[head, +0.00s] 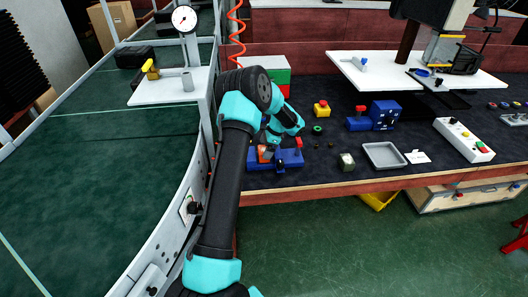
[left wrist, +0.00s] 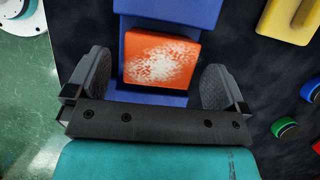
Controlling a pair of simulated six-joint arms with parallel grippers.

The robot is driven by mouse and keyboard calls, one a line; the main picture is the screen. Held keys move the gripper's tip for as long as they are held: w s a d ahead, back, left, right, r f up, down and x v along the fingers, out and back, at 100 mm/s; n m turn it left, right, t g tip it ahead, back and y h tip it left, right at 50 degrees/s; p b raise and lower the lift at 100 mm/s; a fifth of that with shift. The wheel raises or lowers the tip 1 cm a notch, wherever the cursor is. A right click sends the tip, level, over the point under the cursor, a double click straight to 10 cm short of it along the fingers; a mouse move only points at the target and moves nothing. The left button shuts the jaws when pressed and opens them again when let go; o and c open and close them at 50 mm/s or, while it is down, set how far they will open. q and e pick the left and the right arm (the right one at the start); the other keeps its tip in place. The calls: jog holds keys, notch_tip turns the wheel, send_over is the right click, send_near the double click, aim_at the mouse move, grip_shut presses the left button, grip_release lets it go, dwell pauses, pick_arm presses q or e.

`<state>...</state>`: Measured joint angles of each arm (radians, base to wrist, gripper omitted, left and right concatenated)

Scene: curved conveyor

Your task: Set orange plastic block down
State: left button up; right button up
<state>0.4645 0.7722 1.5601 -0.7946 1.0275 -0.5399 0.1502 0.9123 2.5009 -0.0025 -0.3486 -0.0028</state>
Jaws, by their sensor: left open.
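The orange plastic block (left wrist: 162,60), with a worn white patch on its face, rests on a blue fixture (left wrist: 170,12) in the left wrist view. My left gripper (left wrist: 156,78) is open, with one finger on each side of the block and a visible gap to each. In the head view the orange block (head: 265,153) shows at the left end of the blue fixture (head: 290,158), at the front left of the workbench. My right gripper is not in view.
A red-and-yellow button box (head: 321,109), a green round piece (head: 317,129) and a grey tray (head: 384,155) lie to the right on the dark bench. The curved green conveyor (head: 90,170) runs at left. A blue device (head: 384,115) stands further right.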

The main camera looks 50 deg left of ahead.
pick_arm(q)
jog(key=v, duration=0.9)
jog(key=shift+r, duration=0.25)
jog(key=shift+w+d, duration=0.1)
